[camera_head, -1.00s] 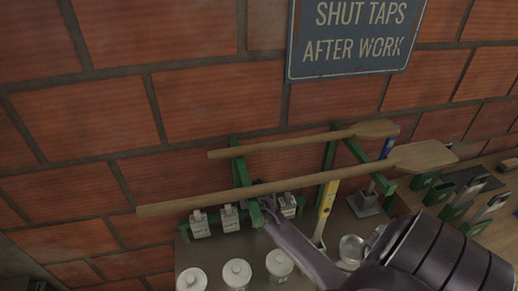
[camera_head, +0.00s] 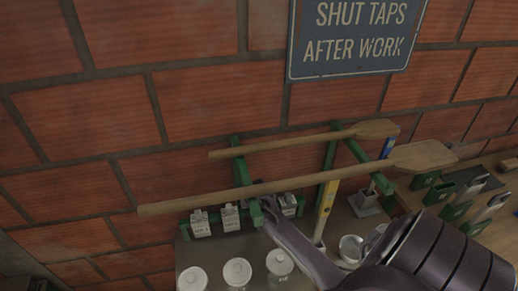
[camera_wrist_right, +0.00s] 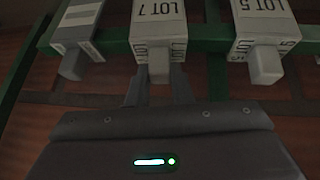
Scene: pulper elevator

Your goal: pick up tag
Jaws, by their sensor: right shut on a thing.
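Several white lot tags with grey knobs hang on a green rail above the table. In the right wrist view, the tag marked LOT 7 (camera_wrist_right: 159,28) is in the middle, and my right gripper (camera_wrist_right: 158,84) is shut on its grey knob. The tag marked LOT 5 (camera_wrist_right: 265,22) hangs to its right, and another tag (camera_wrist_right: 80,22) to its left. In the head view, my right gripper (camera_head: 266,207) is at the rail between a tag (camera_head: 231,219) and another tag (camera_head: 289,205); the held tag is hidden there. My left gripper is out of view.
Two long wooden paddles (camera_head: 280,186) lie across green brackets (camera_head: 240,168) just above my right gripper. White lidded jars (camera_head: 237,271) stand below the tags. A yellow level-like tool (camera_head: 326,207) stands to the right. A brick wall (camera_head: 200,105) is close behind.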

